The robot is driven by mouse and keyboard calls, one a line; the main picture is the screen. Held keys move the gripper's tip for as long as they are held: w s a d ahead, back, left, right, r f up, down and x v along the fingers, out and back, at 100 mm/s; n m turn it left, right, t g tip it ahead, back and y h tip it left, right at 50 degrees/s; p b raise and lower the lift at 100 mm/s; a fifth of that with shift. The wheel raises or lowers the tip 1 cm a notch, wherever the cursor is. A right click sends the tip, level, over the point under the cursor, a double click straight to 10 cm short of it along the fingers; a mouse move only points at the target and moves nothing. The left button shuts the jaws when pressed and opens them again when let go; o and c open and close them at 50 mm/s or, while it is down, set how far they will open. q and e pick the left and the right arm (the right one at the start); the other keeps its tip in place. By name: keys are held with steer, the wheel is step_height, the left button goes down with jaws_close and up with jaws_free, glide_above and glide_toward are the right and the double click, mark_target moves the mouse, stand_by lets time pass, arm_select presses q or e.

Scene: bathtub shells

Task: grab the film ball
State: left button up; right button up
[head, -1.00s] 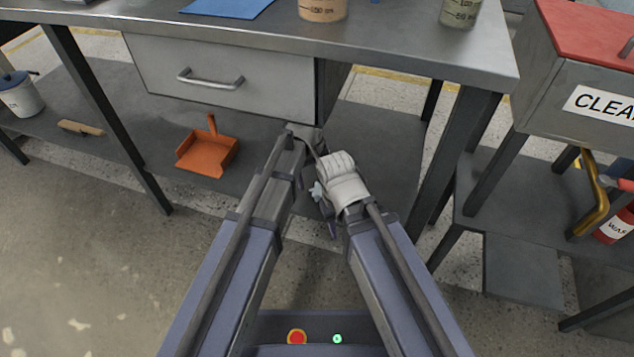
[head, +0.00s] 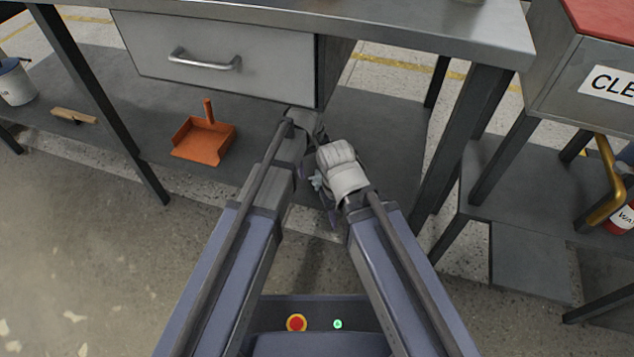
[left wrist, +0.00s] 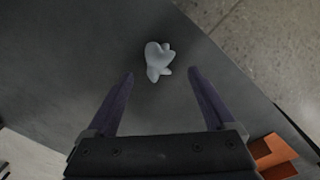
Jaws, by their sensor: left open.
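The film ball (left wrist: 157,58) is a small, pale grey, crumpled lump on the dark shelf, in the left wrist view. My left gripper (left wrist: 161,73) is open, its two purple fingers apart. The ball appears ahead, roughly centred between and just past the fingertips, with nothing held. In the head view my arms meet over the lower shelf and largely hide the left gripper. A small bluish-white bit shows there between the arms; I cannot tell whether it is the ball. A pale glove-like shape (head: 342,168) is at the end of my right arm; the right jaws cannot be made out.
An orange dustpan (head: 203,143) lies on the lower shelf (head: 385,150), left of my arms. A drawer (head: 222,55) and the metal tabletop (head: 400,30) are above. Table legs stand either side. A brush (head: 73,116) lies further left, and a grey stand (head: 515,180) is at the right.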

mark_target(316, 175)
arm_select(q)
steer(key=shift+w+d+f+b, duration=0.1)
steer(key=shift+d+f+b, duration=0.05)
steer(key=shift+f+b, duration=2.4)
jaws_close()
steer(key=shift+r, duration=0.1)
